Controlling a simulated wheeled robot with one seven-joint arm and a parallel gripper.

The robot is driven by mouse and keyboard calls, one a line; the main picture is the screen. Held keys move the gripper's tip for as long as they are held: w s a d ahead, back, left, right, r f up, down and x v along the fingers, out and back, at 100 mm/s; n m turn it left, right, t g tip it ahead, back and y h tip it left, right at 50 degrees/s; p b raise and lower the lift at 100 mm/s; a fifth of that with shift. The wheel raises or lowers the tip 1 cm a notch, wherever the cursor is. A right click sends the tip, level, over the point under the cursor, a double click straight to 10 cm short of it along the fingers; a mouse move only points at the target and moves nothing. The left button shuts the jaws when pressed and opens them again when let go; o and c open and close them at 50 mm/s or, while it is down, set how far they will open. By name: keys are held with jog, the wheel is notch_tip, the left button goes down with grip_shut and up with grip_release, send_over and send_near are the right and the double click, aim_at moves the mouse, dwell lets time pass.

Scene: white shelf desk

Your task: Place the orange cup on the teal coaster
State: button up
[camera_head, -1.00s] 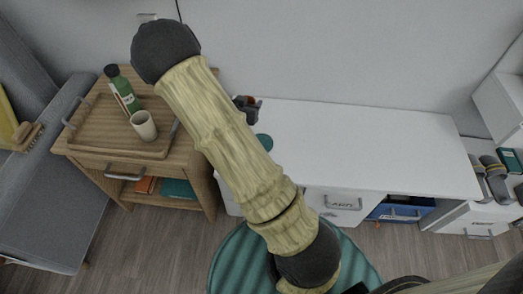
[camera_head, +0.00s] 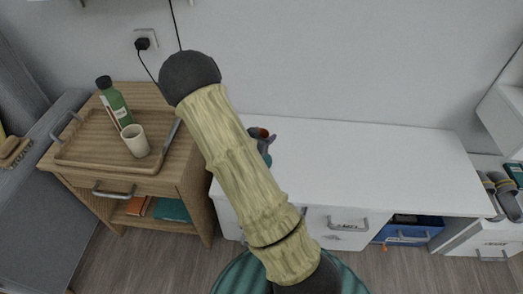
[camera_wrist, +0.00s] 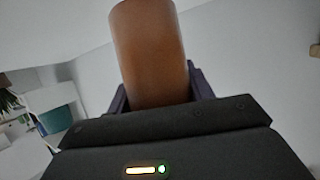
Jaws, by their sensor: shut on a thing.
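The orange cup (camera_wrist: 150,55) stands large between the dark fingers of my gripper (camera_wrist: 160,95) in the wrist view, and the fingers are shut on it. In the head view the cup (camera_head: 261,132) shows small beside my arm, with my gripper (camera_head: 265,143) around it over the left part of the white desk. The teal coaster (camera_head: 268,160) lies on the desk just below the gripper in the picture, mostly hidden by my arm and gripper. I cannot tell how high the cup is above the desk or coaster.
The white desk top (camera_head: 370,165) is clear to the right. At the left, a wooden cabinet holds a tray (camera_head: 85,158) with a green bottle (camera_head: 115,103) and a pale cup (camera_head: 135,141). A teal round stool (camera_head: 235,275) stands in front of the desk.

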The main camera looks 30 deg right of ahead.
jog(key=shift+w+f, duration=0.1)
jog(key=shift+f, duration=0.4)
jog(key=shift+f+b, duration=0.8)
jog(key=shift+f, duration=1.05)
jog(key=shift+f, duration=0.2)
jog(key=o, duration=1.1)
jog(key=shift+o, duration=0.2)
